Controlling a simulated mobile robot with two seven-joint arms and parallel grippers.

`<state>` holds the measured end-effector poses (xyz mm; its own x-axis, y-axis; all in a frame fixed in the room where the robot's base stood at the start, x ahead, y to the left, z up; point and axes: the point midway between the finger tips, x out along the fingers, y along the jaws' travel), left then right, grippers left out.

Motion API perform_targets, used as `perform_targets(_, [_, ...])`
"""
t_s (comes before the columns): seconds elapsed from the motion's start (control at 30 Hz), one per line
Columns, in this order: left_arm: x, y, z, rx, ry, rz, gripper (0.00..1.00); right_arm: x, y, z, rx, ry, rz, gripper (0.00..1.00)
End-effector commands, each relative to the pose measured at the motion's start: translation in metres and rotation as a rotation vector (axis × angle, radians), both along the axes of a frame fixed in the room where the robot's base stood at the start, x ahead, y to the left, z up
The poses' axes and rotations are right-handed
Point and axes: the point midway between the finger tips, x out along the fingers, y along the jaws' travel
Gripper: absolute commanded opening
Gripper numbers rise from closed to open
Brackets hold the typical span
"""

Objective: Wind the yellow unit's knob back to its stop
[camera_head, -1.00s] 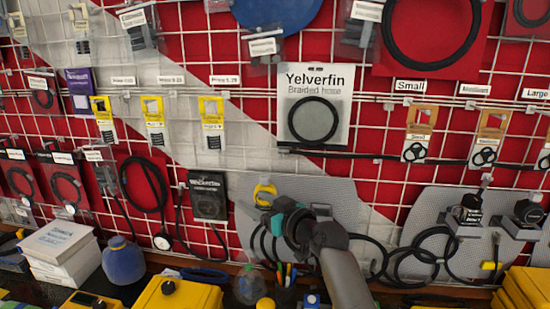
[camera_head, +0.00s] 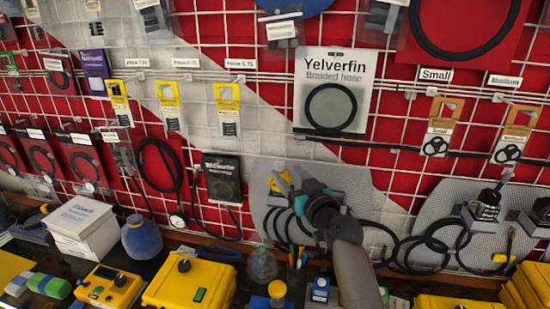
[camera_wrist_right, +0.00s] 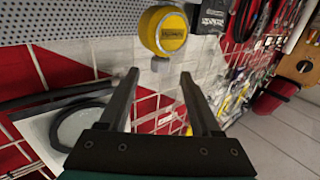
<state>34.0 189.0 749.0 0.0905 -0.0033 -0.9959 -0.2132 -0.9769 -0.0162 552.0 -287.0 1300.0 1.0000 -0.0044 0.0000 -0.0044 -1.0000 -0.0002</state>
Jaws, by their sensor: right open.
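Several yellow units show in the head view, and I cannot tell for certain which one the task means. A yellow box with a dark knob (camera_head: 184,265) on top stands on the bench (camera_head: 190,290). Left of it is a smaller yellow box (camera_head: 108,288) with a display and a dark knob. A yellow round unit (camera_head: 279,183) is on the grey perforated wall panel; it shows larger in the right wrist view (camera_wrist_right: 164,31), beyond the fingertips. My right gripper (camera_head: 285,175) is open, its two fingers (camera_wrist_right: 159,74) apart with nothing between them. My left gripper is not in view.
A blue rounded container (camera_head: 142,238) and stacked white boxes (camera_head: 80,222) stand at the bench's back left. Pens, a clear round vessel (camera_head: 263,264) and small items crowd the bench below my right arm. Black hoses (camera_head: 435,245) hang on the wall at right.

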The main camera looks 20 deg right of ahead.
Motion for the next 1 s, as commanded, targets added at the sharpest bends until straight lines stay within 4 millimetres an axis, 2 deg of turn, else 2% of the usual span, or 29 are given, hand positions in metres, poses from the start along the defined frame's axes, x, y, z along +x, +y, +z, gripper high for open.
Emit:
perform_targets(0.2, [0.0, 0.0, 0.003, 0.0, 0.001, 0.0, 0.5, 0.031, 0.001, 0.002, 0.001, -0.001, 0.002, 0.65])
perform_targets(0.5, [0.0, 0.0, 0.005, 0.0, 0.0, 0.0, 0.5, 0.066, 0.0, 0.001, 0.001, 0.0, 0.002, 0.65])
perform_targets(0.7, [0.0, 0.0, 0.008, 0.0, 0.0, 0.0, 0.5, 0.079, 0.0, 0.001, 0.0, -0.001, 0.002, 0.65])
perform_targets(1.0, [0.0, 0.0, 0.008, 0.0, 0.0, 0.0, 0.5, 0.084, 0.0, 0.0, -0.001, 0.0, 0.001, 0.65])
